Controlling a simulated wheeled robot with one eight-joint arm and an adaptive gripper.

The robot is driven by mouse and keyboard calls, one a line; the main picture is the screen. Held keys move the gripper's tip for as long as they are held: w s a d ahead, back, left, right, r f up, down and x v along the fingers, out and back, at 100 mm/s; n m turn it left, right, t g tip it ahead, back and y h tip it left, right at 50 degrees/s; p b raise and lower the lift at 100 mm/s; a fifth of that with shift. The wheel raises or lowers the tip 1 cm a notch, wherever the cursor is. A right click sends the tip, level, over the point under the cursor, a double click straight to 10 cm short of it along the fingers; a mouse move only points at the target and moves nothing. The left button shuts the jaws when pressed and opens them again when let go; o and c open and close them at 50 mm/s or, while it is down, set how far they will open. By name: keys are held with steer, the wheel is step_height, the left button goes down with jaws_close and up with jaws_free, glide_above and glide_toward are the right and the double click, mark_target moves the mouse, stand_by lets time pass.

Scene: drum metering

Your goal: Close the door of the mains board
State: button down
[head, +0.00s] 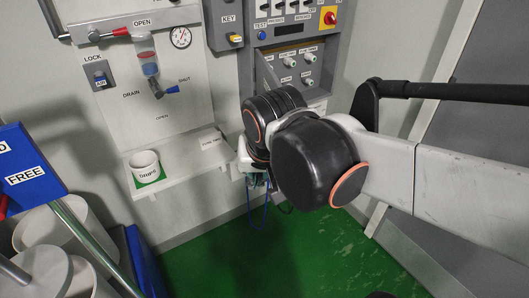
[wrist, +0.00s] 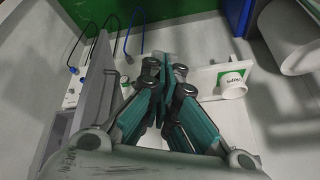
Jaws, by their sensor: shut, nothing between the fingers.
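The mains board (head: 289,30) is a grey panel with switches, a red and yellow rotary knob and several round knobs, at the top middle of the head view. A thin grey panel (head: 267,76), which looks like its door, stands out from the front, swung open. My arm hides its lower part. In the wrist view a grey upright panel (wrist: 92,108), likely the same door, stands just left of my gripper (wrist: 165,75). The fingers are shut and empty, beside the panel; I cannot tell if they touch it. In the head view my arm mostly hides the gripper.
Left of the board is a white panel with a gauge (head: 180,37) and valve handles. Below it a shelf (head: 195,160) holds a white cup (head: 147,168). Blue and black wire loops (wrist: 133,28) show near my fingers. Drums and a blue sign (head: 27,168) stand at left. Green floor is clear.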

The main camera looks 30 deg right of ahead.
steer(key=w+d+r+m+g+h+p, duration=0.1)
steer(key=w+d+m+g+h+p, duration=0.15)
steer(key=w+m+p, duration=0.45)
steer(key=w+d+r+m+g+h+p, duration=0.1)
steer(key=w+d+m+g+p, duration=0.1)
steer(key=w+m+g+p, duration=0.5)
steer(key=s+d+f+m+t+b, duration=0.2)
steer(key=s+d+f+t+b, duration=0.1)
steer(key=d+f, duration=0.4)
step_height(320, 180, down, 2)
steer(key=shift+s+d+f+b, duration=0.1)
steer(key=shift+s+d+b, duration=0.1)
steer(key=shift+s+b, duration=0.35)
steer(key=shift+w+d, duration=0.1)
